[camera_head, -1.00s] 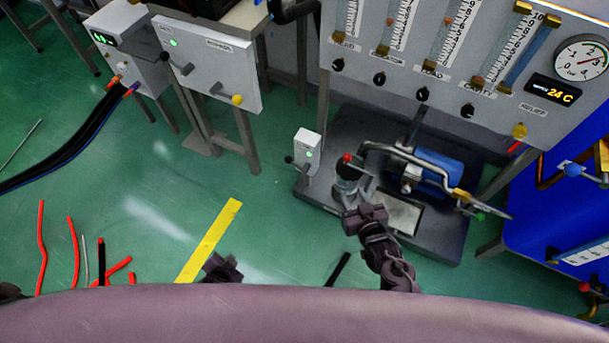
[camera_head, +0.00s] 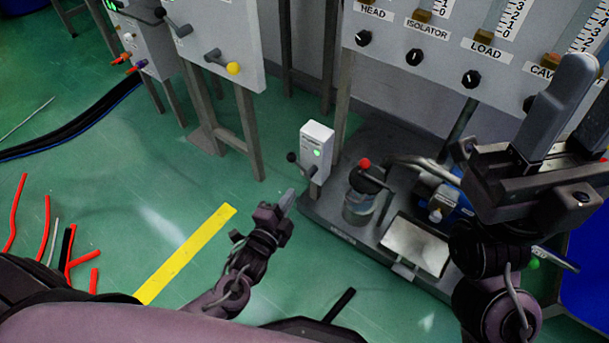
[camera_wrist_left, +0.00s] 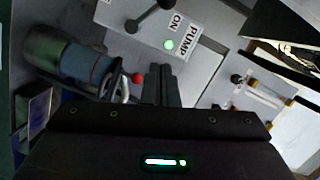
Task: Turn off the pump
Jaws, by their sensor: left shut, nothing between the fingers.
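The pump switch box (camera_head: 317,140) is a small white box on a post at the edge of the dark pump base. It has a lit green light and a dark lever (camera_head: 300,165) whose knob points left. In the left wrist view the box face (camera_wrist_left: 205,35) reads "PUMP" and "ON", with the green light lit and the lever (camera_wrist_left: 150,17) at the top. My left gripper (camera_head: 287,199) is shut and empty, below and left of the box, apart from the lever. Its fingers also show in the left wrist view (camera_wrist_left: 160,78). My right gripper (camera_head: 580,95) is raised, open and empty at the right.
A panel with black knobs (camera_head: 471,79) hangs above.

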